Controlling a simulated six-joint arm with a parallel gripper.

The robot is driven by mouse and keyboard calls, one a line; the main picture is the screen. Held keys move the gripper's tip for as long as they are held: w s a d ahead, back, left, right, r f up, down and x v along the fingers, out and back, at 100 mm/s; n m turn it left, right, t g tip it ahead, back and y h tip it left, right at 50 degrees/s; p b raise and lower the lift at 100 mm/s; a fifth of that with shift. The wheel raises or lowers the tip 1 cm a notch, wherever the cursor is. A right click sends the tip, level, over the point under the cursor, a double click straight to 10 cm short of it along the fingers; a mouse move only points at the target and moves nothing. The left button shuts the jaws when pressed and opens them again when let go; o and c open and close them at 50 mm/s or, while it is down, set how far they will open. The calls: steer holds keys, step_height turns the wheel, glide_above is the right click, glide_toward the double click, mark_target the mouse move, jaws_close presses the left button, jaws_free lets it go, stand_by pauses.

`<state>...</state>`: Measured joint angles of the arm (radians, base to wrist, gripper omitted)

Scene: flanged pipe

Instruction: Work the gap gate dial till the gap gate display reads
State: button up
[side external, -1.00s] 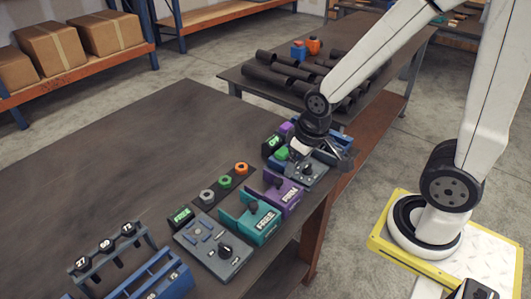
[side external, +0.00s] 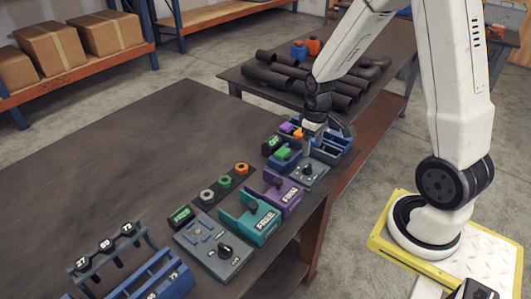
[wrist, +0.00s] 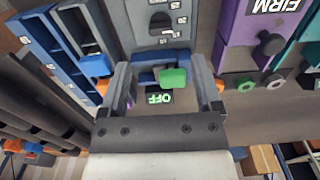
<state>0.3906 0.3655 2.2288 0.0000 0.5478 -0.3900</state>
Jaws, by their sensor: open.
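A grey dial panel with a dark knob (side external: 307,171) stands at the bench's right edge. The knob (wrist: 160,21) also shows at the top of the wrist view, with small markings around it. A small display (wrist: 158,98) reads OFF; it shows in the side view (side external: 271,143) too. A second grey panel (side external: 214,247) has its own dark knob (side external: 226,251) and a display (side external: 181,215) with blurred lettering. I cannot read which is the gap gate. My gripper (wrist: 161,62) is open and empty, above the work area; in the side view it (side external: 325,136) is behind the first panel.
A green block (wrist: 173,78) on a blue holder shows between my fingers in the wrist view. Blue trays (side external: 333,149) lie close to my gripper. Purple (side external: 283,193) and teal (side external: 250,220) fixtures stand between the panels. The bench's left part is clear.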

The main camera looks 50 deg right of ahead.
mark_target(309, 166)
steer(key=shift+f, duration=0.1)
steer(key=shift+f, duration=3.75)
jaws_close()
